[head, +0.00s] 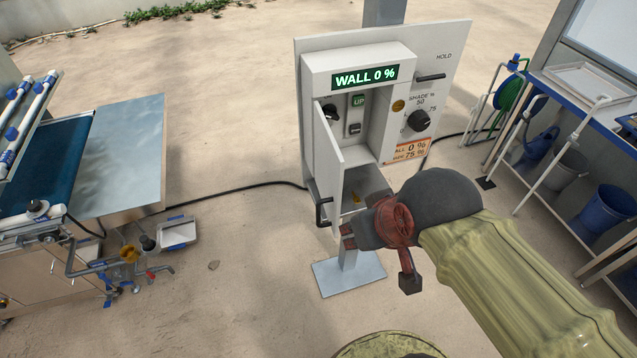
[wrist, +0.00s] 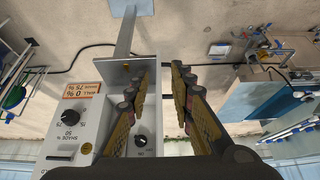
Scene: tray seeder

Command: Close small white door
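The small white door (head: 329,160) stands open on the left side of the white control box, swung out toward me. A dark handle (head: 323,211) is at its lower outer edge. My gripper (head: 378,258) is in front of the box's lower part, to the right of the door. The wrist view is upside down, and the fingers hide part of the box. I cannot tell whether a finger touches the door.
A bench with a blue belt (head: 45,165) stands left; a shelf with buckets (head: 605,207) stands right.

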